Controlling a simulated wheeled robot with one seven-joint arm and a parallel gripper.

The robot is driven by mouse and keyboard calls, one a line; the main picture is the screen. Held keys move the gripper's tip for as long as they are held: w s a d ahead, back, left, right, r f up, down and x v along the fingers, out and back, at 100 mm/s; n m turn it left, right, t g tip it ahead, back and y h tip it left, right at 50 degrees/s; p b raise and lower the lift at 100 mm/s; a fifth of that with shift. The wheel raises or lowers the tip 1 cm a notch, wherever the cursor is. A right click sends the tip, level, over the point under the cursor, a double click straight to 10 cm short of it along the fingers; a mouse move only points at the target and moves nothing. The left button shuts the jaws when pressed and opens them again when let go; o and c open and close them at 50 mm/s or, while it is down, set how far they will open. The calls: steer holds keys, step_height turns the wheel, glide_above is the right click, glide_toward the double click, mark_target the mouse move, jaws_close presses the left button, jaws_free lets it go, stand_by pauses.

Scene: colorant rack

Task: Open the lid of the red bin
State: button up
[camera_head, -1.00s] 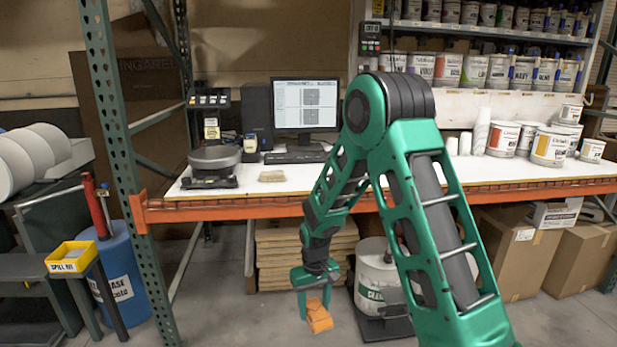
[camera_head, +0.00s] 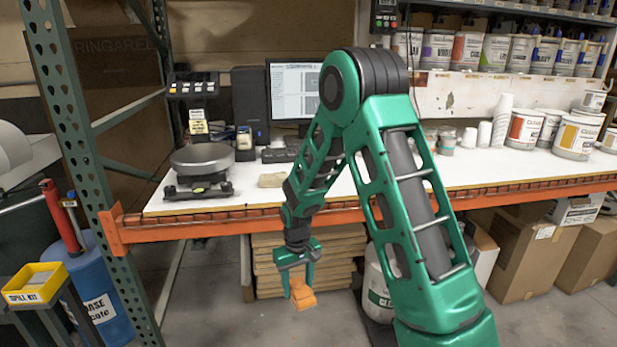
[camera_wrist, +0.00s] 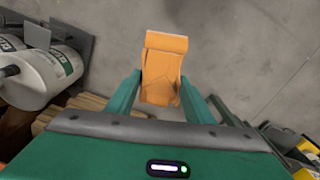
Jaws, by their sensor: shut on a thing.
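My gripper (camera_head: 299,271) hangs low in front of the workbench, shut on an orange item (camera_head: 302,294) that looks like a folded cloth or pouch. In the wrist view the orange item (camera_wrist: 163,70) sits between the two green fingers, above the grey floor. No red bin or lid can be made out in either view.
The white bench top (camera_head: 245,195) with its orange front beam (camera_head: 220,224) stands behind my gripper. Stacked boards (camera_head: 318,262) and cardboard boxes (camera_head: 525,255) lie beneath it. A blue drum (camera_head: 98,295) and a yellow spill kit tray (camera_head: 35,284) stand at left.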

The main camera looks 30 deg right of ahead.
steer(key=shift+w, duration=0.25)
steer(key=shift+d, duration=0.1)
